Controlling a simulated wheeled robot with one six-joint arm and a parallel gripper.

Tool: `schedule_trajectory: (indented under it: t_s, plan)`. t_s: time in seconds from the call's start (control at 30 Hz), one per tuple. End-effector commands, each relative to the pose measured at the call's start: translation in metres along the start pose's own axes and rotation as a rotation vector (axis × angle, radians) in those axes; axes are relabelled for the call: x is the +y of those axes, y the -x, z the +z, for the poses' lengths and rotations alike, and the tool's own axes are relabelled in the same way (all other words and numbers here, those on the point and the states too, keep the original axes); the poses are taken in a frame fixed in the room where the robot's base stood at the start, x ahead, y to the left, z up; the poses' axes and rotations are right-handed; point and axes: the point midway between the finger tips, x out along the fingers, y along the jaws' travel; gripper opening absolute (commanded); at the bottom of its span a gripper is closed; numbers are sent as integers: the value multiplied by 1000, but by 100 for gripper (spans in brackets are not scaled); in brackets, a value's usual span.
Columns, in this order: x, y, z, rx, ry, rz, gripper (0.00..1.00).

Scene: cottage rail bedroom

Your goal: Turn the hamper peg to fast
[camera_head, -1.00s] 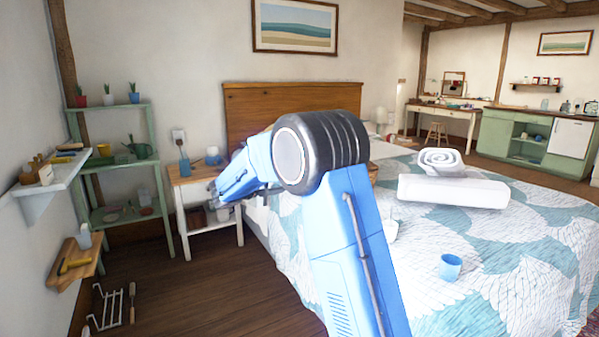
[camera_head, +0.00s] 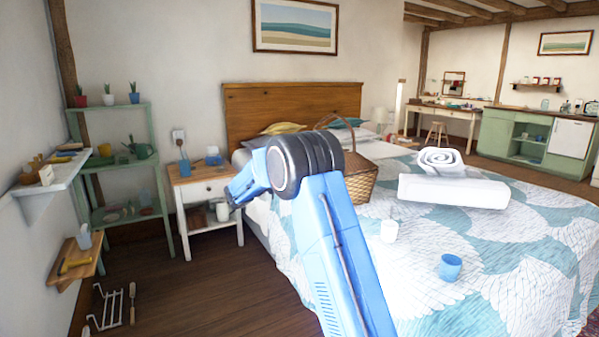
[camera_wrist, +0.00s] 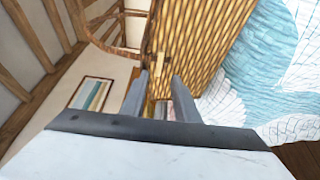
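The hamper is a woven wicker basket (camera_head: 362,186) with an arched handle, standing on the bed, partly hidden by my arm. In the wrist view its woven side (camera_wrist: 205,40) fills the upper middle, tilted. A small pale wooden piece, apparently the peg (camera_wrist: 158,66), shows at the hamper's edge, just beyond and between my fingertips. I cannot tell which setting it points to. My gripper (camera_wrist: 159,84) is open, with a gap between its two fingers and nothing held. In the head view my fingers cannot be made out.
A nightstand (camera_head: 205,188) and green shelf (camera_head: 110,214) stand left. The wooden floor between bed and left wall is mostly clear.

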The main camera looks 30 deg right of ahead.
Motion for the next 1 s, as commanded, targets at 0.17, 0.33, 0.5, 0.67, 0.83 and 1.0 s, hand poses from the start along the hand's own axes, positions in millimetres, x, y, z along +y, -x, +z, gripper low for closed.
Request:
schedule_trajectory:
  t_s: [0.17, 0.33, 0.5, 0.67, 0.83, 1.0]
  plan:
    - [0, -33, 1, -2, 0, 0, 28]
    - [-1, -60, 0, -1, 1, 0, 28]
    - [0, -78, 0, -1, 1, 0, 28]
    - [0, -84, 0, 1, 0, 0, 28]
    - [0, -86, 0, 1, 0, 0, 28]
    - [0, -86, 0, 1, 0, 0, 14]
